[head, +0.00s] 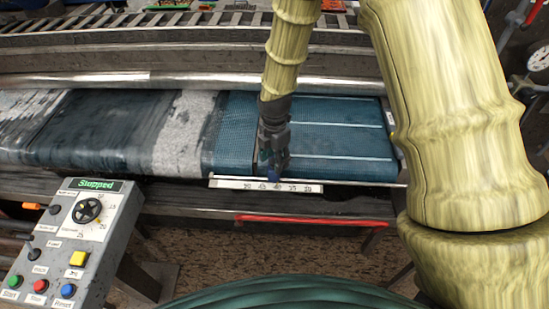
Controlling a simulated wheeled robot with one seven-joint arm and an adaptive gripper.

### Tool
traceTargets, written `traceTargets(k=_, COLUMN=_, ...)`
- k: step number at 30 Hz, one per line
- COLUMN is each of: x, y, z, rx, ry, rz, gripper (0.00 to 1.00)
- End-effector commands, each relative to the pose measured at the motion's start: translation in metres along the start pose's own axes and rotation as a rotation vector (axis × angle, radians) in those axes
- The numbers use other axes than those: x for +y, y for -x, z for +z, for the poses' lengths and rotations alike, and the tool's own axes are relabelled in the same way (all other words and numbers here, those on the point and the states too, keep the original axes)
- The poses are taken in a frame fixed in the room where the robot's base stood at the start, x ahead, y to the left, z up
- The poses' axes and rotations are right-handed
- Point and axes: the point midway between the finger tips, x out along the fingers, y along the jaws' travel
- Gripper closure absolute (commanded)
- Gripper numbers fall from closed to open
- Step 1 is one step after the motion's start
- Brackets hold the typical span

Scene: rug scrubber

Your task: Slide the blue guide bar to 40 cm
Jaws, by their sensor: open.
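The white scale plate (266,186) with printed numbers lies along the front edge of the belt. A small blue part (275,175), which looks like the end of the blue guide bar, sits just above the scale, close to the 40 mark. The rest of the bar is hard to tell from the blue belt and is partly hidden by my arm. My gripper (273,162) points down right at the blue part, with open jaws. I cannot tell whether the fingers touch it or stand around it.
The control panel (62,235) at the lower left reads "Stopped" and has a dial and several buttons. The blue belt (335,135) carries a wet grey rug (110,130) at left. A metal roller (190,82) runs behind; a red bar (325,221) runs below the scale.

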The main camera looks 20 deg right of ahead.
Motion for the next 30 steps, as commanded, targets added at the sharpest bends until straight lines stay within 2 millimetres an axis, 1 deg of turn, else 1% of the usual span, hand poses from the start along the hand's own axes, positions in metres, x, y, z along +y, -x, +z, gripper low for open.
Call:
traceTargets(k=4, x=0.0, y=0.002, z=0.0, rx=0.0, ry=0.0, rz=0.0, gripper=0.49)
traceTargets(k=8, x=0.001, y=0.011, z=0.0, rx=0.0, ry=-0.001, rz=0.003, gripper=0.49)
traceTargets(k=11, x=0.001, y=0.024, z=0.0, rx=0.0, ry=0.0, rz=0.003, gripper=0.49)
traceTargets(k=24, x=0.001, y=0.092, z=0.0, rx=0.0, ry=-0.001, rz=0.003, gripper=0.49)
traceTargets(k=30, x=0.0, y=0.113, z=0.0, rx=0.0, ry=0.0, rz=0.001, gripper=0.49)
